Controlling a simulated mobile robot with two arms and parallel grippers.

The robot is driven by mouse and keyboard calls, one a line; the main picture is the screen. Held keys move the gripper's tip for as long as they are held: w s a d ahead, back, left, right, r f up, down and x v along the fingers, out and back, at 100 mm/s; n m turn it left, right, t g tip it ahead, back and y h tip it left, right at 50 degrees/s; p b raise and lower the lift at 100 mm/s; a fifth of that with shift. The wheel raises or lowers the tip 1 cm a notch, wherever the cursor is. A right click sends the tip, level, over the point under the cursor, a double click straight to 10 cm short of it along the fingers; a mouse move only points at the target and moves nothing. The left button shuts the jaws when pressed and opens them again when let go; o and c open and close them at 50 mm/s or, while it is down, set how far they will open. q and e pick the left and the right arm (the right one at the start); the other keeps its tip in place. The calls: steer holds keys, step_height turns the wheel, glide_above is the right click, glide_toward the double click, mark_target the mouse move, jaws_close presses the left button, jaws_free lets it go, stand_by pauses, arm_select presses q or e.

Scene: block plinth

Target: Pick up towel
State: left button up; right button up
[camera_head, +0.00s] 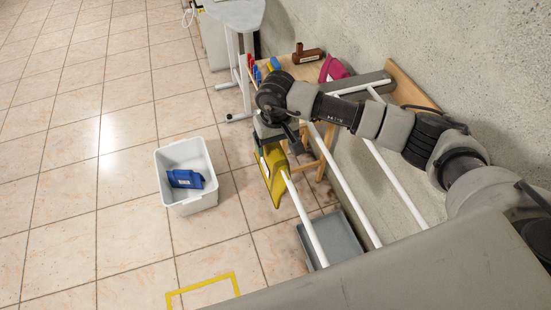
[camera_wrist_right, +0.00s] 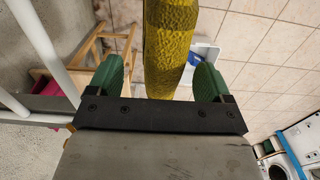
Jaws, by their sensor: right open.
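A yellow towel (camera_head: 274,178) hangs over the outermost white bar of a drying rack in the head view. It also shows in the right wrist view (camera_wrist_right: 170,45), running between the two green fingers. My right gripper (camera_head: 262,148) is at the upper end of the towel. In the right wrist view my right gripper (camera_wrist_right: 160,64) is open, with one finger on each side of the towel and gaps visible beside it. My left gripper is not in view.
The rack's white bars (camera_head: 345,185) run beside the wall. A white bin (camera_head: 186,207) with a blue cloth (camera_head: 185,179) stands on the floor to the left. A grey tray (camera_head: 341,240) lies below the rack. A wooden table (camera_head: 293,69) holds several items. The tiled floor at left is clear.

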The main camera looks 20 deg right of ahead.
steer(key=f, duration=0.2)
steer(key=f+p, duration=0.1)
steer(key=shift+s+a, duration=0.25)
steer(key=shift+a, duration=0.05)
steer(key=shift+w+d+f, duration=0.1)
steer(key=shift+f, duration=0.1)
steer(key=c, duration=1.1)
